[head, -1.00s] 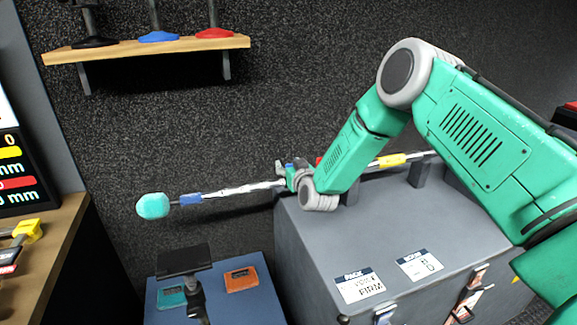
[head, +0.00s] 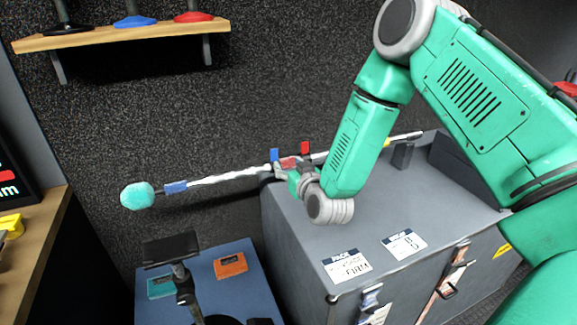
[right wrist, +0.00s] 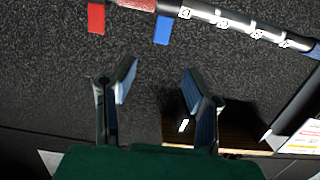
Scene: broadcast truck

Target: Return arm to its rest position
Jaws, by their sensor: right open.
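My right arm (head: 345,140) is green and reaches down from the upper right in the head view. Its gripper (head: 282,172) is close to a long pole (head: 228,177) with a fuzzy teal head (head: 137,195). In the right wrist view, the two fingers of my right gripper (right wrist: 158,88) are spread with nothing between them. The pole (right wrist: 235,22) crosses beyond the fingertips, apart from them, with a red flag (right wrist: 96,18) and a blue flag (right wrist: 162,30) hanging near it. My left gripper is not in view.
The pole lies above a grey case (head: 290,225) with an upright dark bracket (head: 402,155). A blue case (head: 205,285) carries a dark plate on a post (head: 172,248). A wooden shelf (head: 120,36) is on the wall, and a wooden counter (head: 45,220) is at left.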

